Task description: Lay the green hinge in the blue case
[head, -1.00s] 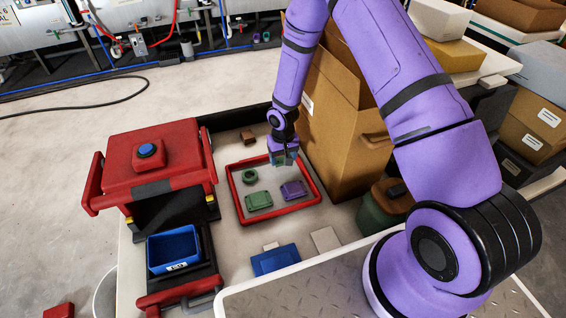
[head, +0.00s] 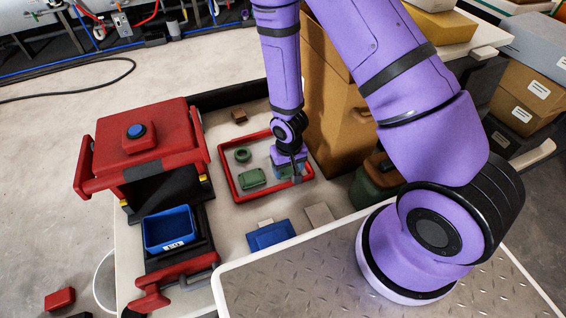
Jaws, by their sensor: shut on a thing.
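A green flat rectangular piece (head: 252,178), which looks like the hinge, lies inside a red frame (head: 236,191) on the bench. The blue case appears to be the open blue box (head: 190,239) with a white label, on a dark base at the lower left. My gripper (head: 288,175) is low in the right part of the frame, right of the green piece and apart from it. It is shut where a purple piece lay; that piece is now almost wholly hidden behind the gripper. The fingertips are small and partly hidden.
A green ring-like part (head: 242,155) lies in the frame, a brown block (head: 239,116) behind it. A red press (head: 140,150) stands left, over the box. A flat blue item (head: 270,235) lies in front. A tall cardboard box (head: 340,120) stands close right of my gripper.

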